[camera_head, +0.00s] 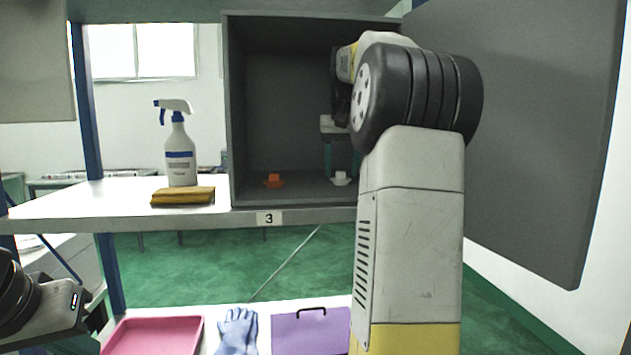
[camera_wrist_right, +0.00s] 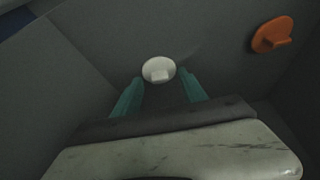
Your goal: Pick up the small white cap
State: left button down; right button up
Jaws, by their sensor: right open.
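The small white cap (camera_head: 341,178) rests on the floor of the grey open box, right of an orange cap (camera_head: 273,181). In the right wrist view the white cap (camera_wrist_right: 158,70) lies just beyond and between the fingertips. My right gripper (camera_head: 341,170) reaches into the box from above with its teal fingers close to the white cap. It is open, and its fingers (camera_wrist_right: 162,88) stand apart with nothing between them. The orange cap also shows at the upper right of the wrist view (camera_wrist_right: 272,35). My left arm shows at the lower left, but its fingers are out of frame.
The grey box (camera_head: 232,120) stands on a shelf (camera_head: 100,205), with its open door panel (camera_head: 530,130) to the right. A spray bottle (camera_head: 180,155) and a yellow cloth (camera_head: 183,196) sit left of it. Below are a pink tray (camera_head: 155,335), blue gloves (camera_head: 237,332) and a purple folder (camera_head: 308,332).

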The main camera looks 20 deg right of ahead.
jog(key=shift+f, duration=0.15)
jog(key=shift+c, duration=0.2)
grip_shut()
jog(key=shift+r, duration=0.2)
